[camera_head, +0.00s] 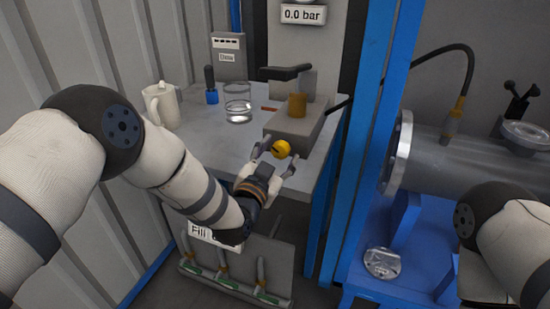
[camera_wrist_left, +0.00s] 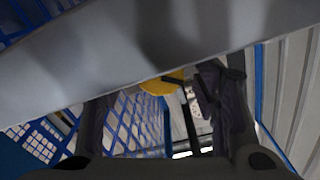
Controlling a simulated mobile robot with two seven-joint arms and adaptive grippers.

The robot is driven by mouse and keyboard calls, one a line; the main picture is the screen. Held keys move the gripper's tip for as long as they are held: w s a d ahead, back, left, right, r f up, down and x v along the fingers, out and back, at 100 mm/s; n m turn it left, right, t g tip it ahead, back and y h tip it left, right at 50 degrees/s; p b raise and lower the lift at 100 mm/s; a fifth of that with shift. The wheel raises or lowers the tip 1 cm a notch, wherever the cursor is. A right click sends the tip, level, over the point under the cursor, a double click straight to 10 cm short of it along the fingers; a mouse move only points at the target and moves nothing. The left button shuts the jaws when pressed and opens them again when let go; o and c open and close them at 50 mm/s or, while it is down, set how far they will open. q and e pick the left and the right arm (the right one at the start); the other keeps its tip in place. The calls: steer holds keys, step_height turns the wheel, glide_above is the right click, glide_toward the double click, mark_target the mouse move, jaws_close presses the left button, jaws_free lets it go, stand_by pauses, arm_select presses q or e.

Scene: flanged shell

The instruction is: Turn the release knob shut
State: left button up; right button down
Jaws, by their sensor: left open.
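The release knob (camera_head: 281,149) is a yellow round knob with a dark mark, on the front of a grey block-shaped pump (camera_head: 297,125) on the table. My left gripper (camera_head: 276,158) is open at the knob, with one finger on each side of it in the head view. I cannot tell whether the fingers touch it. In the left wrist view the knob (camera_wrist_left: 160,86) shows between the two fingers, partly hidden by the grey table edge. My right arm comes in at the right, but its gripper is out of view.
The grey table (camera_head: 203,150) also holds a white jug (camera_head: 160,104), glass dishes (camera_head: 238,108) and a blue-based item (camera_head: 211,86). A blue post (camera_head: 365,110) stands right of the table. A metal cylinder (camera_head: 440,160) lies beyond it. A rack with a "Fill" label (camera_head: 208,234) stands below.

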arm_select(q)
steer(key=v, duration=1.1)
steer(key=shift+s, duration=0.35)
steer(key=shift+a, duration=0.15)
steer(key=w+d+n, duration=0.1)
steer(key=w+n, duration=0.1)
steer(key=w, duration=0.1)
steer(key=w+d+n+b, duration=0.1)
steer(key=w+n, duration=0.1)
steer(key=w, duration=0.1)
steer(key=w+d+n+b, duration=0.1)
steer(key=w+n, duration=0.1)
steer(key=w, duration=0.2)
steer(key=shift+d+f, duration=0.15)
steer(key=shift+w+d, duration=0.2)
steer(key=shift+w, duration=0.4)
steer(key=c, duration=1.2)
arm_select(e)
steer(key=s+f+g, duration=0.1)
steer(key=s+f, duration=0.1)
steer(key=shift+s+f, duration=0.25)
steer(key=shift+f, duration=0.15)
